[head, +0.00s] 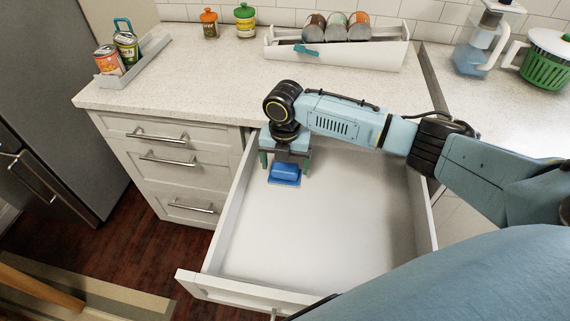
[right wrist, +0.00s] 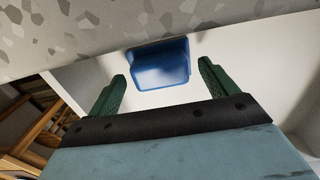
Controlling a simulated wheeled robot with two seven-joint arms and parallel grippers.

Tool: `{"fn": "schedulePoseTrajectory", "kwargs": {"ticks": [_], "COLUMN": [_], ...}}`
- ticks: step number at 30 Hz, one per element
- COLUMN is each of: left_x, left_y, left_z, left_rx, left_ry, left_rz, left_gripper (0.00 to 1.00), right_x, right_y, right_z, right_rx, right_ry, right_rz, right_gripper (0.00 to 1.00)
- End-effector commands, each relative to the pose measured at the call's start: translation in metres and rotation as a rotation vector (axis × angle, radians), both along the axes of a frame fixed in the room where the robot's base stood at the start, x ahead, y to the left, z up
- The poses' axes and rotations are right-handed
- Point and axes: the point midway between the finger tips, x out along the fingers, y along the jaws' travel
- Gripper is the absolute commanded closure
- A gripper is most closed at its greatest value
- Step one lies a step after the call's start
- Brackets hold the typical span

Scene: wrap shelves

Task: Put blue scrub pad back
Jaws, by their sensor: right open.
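The blue scrub pad (head: 285,173) lies inside the open white drawer (head: 330,245), near the drawer's back left corner. It also shows in the right wrist view (right wrist: 160,66), ahead of and between the two green fingers. My right gripper (head: 285,168) is open over the drawer, its fingers on either side of the pad in the head view. In the right wrist view the gripper (right wrist: 160,85) is empty, and the pad is beyond the fingertips. My left gripper is not in view.
The speckled counter (head: 200,75) overhangs the drawer's back. On it are a grey tray (head: 135,68) with cans, two lidded jars (head: 245,22), a white can rack (head: 340,55), a blue pitcher (head: 478,52) and a green basket (head: 546,68). Most of the drawer floor is clear.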

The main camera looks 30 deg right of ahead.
Motion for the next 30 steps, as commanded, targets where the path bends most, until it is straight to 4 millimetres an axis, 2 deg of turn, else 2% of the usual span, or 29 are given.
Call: {"fn": "schedulePoseTrajectory", "kwargs": {"ticks": [9, 15, 21, 30], "left_x": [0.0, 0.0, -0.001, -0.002], "left_y": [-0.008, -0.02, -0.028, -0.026], "left_z": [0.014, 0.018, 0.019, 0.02], "left_rx": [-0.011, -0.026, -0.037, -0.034], "left_ry": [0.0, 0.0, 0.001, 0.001], "left_rz": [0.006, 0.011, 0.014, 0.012], "left_gripper": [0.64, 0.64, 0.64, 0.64], "right_x": [0.001, 0.001, 0.0, 0.0], "right_y": [0.0, 0.001, 0.001, 0.0], "right_z": [0.07, 0.101, 0.112, 0.112], "right_rx": [0.001, 0.0, 0.0, 0.0], "right_ry": [-0.004, -0.003, 0.0, 0.0], "right_rz": [0.001, -0.001, -0.001, -0.006], "right_gripper": [0.15, 0.15, 0.15, 0.15]}}
